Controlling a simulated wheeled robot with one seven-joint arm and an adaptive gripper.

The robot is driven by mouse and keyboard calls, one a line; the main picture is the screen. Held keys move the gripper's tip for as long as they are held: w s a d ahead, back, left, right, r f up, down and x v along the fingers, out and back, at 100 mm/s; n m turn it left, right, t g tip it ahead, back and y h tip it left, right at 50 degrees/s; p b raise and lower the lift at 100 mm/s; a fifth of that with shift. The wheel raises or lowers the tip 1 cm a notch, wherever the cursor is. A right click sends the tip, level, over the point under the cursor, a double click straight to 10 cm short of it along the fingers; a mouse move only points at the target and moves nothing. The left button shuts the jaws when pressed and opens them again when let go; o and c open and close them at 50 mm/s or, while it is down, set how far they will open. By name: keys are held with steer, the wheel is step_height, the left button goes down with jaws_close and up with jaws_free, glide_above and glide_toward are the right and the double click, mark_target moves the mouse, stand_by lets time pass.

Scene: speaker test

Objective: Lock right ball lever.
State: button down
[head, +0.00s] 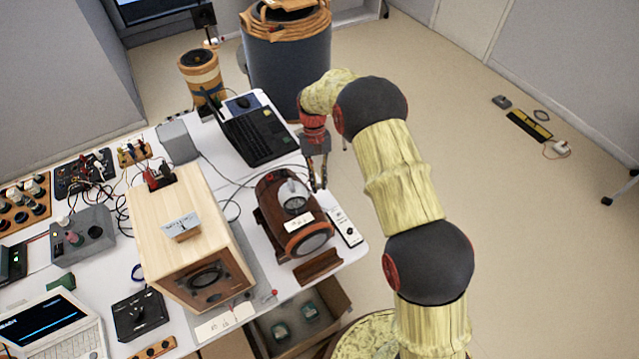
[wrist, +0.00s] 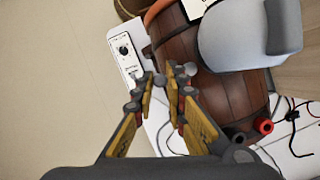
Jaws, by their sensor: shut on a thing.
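A brown wooden barrel-shaped speaker (head: 275,212) lies at the right end of the white table, with a grey rounded part on top. It fills the upper right of the wrist view (wrist: 215,98). My gripper (head: 318,184) points down at the barrel's right, far side. In the wrist view its yellow fingertips are close together beside the barrel, shut around a small grey ball (wrist: 160,80), which looks like a ball lever's knob. The lever's stem and mount are hidden by the fingers, so I cannot tell its lock position.
A white remote-like device (head: 344,227) lies beside the barrel near the table edge. A black laptop (head: 258,135) stands behind it, and a light wooden box speaker (head: 165,225) to its left. Open floor lies right of the table.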

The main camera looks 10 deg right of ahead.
steer(key=shift+w+n, duration=0.15)
steer(key=shift+n, duration=0.15)
steer(key=c, duration=1.9)
jaws_free()
steer(key=shift+a, duration=0.1)
steer(key=shift+o, duration=0.5)
steer(key=v, duration=1.2)
steer(key=shift+a, duration=0.1)
